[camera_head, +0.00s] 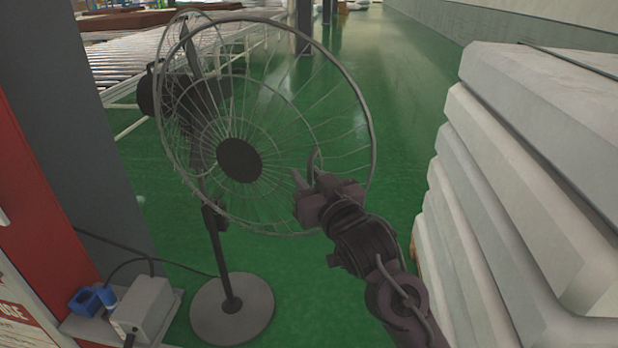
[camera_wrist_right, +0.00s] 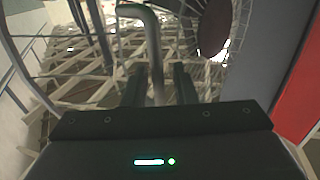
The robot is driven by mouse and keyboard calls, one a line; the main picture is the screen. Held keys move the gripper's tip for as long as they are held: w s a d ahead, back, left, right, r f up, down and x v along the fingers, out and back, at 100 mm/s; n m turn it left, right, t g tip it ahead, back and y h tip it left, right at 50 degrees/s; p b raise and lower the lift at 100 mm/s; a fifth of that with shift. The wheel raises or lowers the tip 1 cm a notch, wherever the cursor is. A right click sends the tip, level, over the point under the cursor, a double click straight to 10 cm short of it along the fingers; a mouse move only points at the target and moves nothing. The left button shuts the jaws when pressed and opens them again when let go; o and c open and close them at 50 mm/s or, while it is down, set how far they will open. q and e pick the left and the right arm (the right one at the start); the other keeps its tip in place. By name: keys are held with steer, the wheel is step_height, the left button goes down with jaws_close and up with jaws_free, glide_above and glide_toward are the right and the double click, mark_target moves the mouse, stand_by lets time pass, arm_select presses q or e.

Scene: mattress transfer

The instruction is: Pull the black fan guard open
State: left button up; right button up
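The black fan guard (camera_head: 369,110) is a large round wire cage with a dark hub disc (camera_head: 239,160), in the head view. It stands at an angle to the fan's dark motor (camera_head: 150,88) behind it. My right gripper (camera_head: 308,175) is at the guard's lower right part. In the right wrist view, a bent grey rod (camera_wrist_right: 150,45) runs between the two dark fingers (camera_wrist_right: 160,85) of this gripper. Narrow gaps seem to show on both sides of the rod, so the fingers look open around it. My left gripper is not in view.
The fan's pole stands on a round base (camera_head: 232,308). Stacked pale mattresses (camera_head: 470,210) rise close to my right arm. A grey box (camera_head: 145,308) with cables and a red panel (camera_head: 35,200) are at left. Green floor (camera_head: 400,80) is clear behind the fan.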

steer(key=b+v, duration=0.2)
steer(key=v, duration=0.5)
steer(key=shift+s+d, duration=0.15)
steer(key=shift+s, duration=0.2)
